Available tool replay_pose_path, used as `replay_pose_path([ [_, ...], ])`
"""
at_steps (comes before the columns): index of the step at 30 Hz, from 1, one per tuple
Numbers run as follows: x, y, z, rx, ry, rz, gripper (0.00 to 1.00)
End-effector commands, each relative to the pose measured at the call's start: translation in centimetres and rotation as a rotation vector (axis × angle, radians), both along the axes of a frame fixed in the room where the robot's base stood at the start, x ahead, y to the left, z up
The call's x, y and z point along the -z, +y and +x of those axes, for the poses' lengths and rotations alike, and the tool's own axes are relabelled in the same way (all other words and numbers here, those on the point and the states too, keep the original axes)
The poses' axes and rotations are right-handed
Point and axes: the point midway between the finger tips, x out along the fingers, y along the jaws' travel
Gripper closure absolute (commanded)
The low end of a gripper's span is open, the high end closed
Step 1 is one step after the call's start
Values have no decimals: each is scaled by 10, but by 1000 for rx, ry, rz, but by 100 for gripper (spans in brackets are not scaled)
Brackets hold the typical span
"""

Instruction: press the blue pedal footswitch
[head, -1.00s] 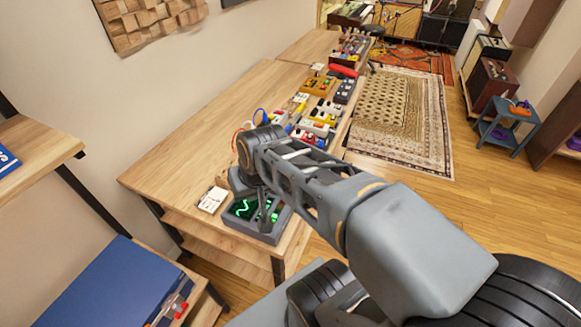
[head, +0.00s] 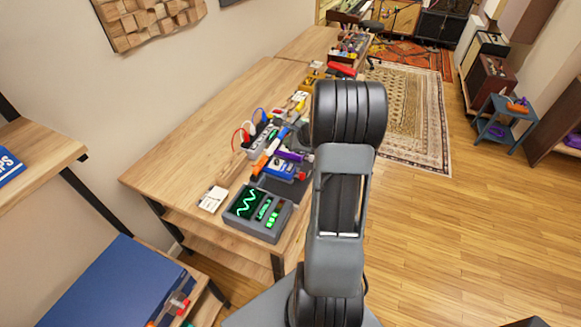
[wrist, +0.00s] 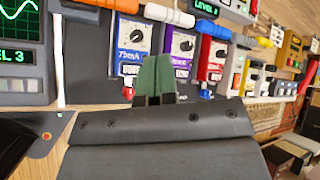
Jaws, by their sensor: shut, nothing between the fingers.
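The blue pedal (wrist: 132,42) shows in the wrist view, left of centre, with a dial on its face and a small red cap (wrist: 127,92) at its near end. I cannot tell surely whether that cap is its footswitch. In the head view the blue pedal (head: 279,169) lies on the bench near its right edge. My gripper (wrist: 157,62) is shut and empty, its green fingertips together. In the wrist view it overlaps the blue pedal's right side and the purple pedal (wrist: 181,44). Contact cannot be told. In the head view my arm hides the gripper.
Screwdriver-like tools lie behind the pedals, including one with a white handle (wrist: 168,14). A red pedal (wrist: 214,50) and several others continue right. The bench's left part is mostly clear.

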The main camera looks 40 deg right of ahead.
Motion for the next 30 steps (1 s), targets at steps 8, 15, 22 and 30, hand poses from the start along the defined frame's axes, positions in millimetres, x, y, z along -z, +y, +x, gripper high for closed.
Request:
replay_pose_path([
  [8, 0, 1, 0, -2, 0, 0, 100],
  [15, 6, 1, 0, -4, 1, -1, 100],
  [22, 25, 1, 0, -3, 1, 0, 100],
  [30, 59, 1, 0, -3, 1, 0, 100],
])
